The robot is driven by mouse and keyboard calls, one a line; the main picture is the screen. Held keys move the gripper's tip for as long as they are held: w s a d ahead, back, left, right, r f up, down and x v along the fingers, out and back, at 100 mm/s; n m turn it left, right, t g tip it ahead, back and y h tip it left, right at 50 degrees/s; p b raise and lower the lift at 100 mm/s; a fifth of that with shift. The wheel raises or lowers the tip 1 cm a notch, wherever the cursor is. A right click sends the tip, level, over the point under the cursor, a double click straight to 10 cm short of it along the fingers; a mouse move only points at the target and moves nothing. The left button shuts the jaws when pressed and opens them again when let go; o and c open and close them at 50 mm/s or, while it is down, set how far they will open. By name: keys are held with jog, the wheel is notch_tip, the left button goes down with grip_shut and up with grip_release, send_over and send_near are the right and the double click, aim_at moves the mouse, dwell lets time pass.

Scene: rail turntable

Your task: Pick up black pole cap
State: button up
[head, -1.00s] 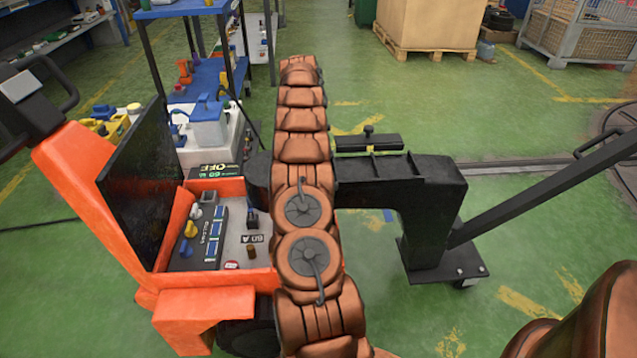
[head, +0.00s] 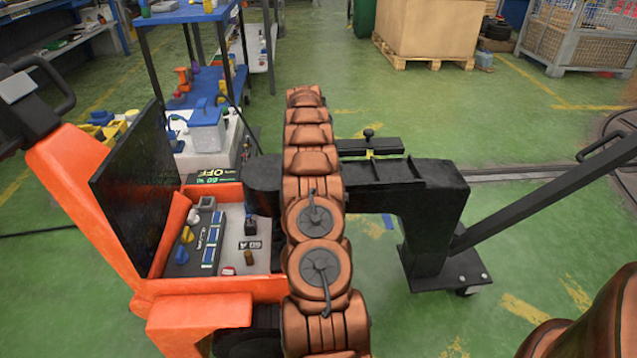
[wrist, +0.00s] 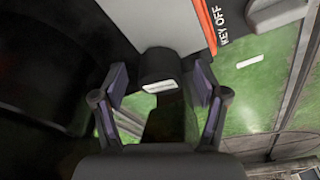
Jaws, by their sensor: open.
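In the wrist view, a short dark cylinder with a pale label, which looks like the black pole cap (wrist: 158,68), shows between and just beyond my fingertips. My gripper (wrist: 160,88) is open, with one finger on each side of it. A gap shows at the fingers, and I see no clear contact. In the head view my arm hides the gripper. A small black upright piece (head: 250,222) stands in the orange cart's open box; I cannot tell if it is the same thing.
The orange cart (head: 200,312) has a raised black lid (head: 135,190) and small parts inside. A black beam frame (head: 430,205) stands right of my arm. A blue trolley (head: 188,12) and a boxed pallet (head: 430,35) are behind. Green floor is free between them.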

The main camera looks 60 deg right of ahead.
jog(key=shift+c, duration=0.2)
jog(key=shift+r, duration=0.1)
jog(key=c, duration=0.9)
notch_tip(320, 180, up, 10)
jog(key=shift+p, duration=1.2)
